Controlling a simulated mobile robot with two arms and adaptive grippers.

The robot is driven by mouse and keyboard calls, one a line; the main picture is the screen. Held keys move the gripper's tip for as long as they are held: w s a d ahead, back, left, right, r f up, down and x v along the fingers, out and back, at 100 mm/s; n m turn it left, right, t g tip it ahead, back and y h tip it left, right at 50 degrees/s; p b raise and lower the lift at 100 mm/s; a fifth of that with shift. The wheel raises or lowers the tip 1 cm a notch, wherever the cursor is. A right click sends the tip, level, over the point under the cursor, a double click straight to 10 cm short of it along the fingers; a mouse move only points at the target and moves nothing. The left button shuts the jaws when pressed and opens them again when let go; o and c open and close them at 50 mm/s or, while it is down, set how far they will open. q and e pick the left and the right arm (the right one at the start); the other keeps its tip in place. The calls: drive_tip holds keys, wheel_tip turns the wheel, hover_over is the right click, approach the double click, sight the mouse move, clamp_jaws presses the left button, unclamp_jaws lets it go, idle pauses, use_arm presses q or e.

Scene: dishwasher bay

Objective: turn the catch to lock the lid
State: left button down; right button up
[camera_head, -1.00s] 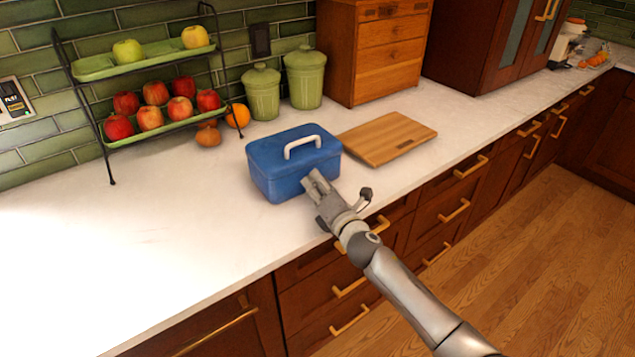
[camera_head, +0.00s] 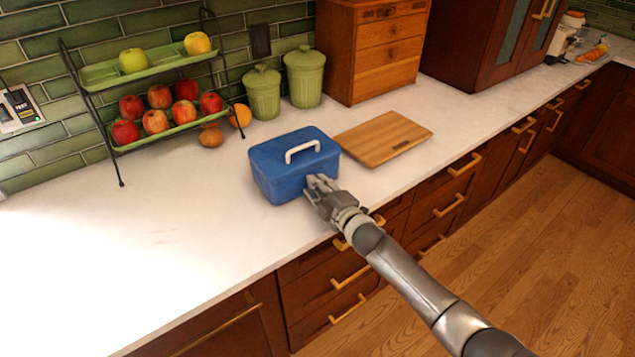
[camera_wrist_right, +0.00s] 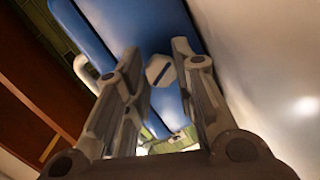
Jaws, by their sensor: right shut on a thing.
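The blue box (camera_head: 278,182) stands on the counter with its lid (camera_head: 270,150) down and a white handle (camera_head: 303,149) on top. The handle also shows in the wrist view (camera_wrist_right: 83,72). My right gripper (camera_head: 318,183) is at the front face of the box. In the head view the gripper hides the catch. My left gripper is out of view.
A wooden board (camera_head: 383,138) lies close to the right of the box. Green canisters (camera_head: 304,78) and a wooden drawer chest (camera_head: 370,52) stand behind. A two-tier fruit rack (camera_head: 150,95) is at the left. The counter left of the box is clear.

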drive_tip(key=shift+m+p, duration=0.4)
drive_tip(key=shift+m, duration=0.8)
drive_tip(key=shift+f+m+g+y, duration=0.15)
drive_tip(key=shift+m+g+y, duration=0.25)
drive_tip(key=shift+m, duration=0.9)
drive_tip(key=o, duration=1)
drive_tip(key=shift+o, duration=0.2)
drive_tip(key=shift+d, duration=0.1)
drive_tip(key=v, duration=1.2)
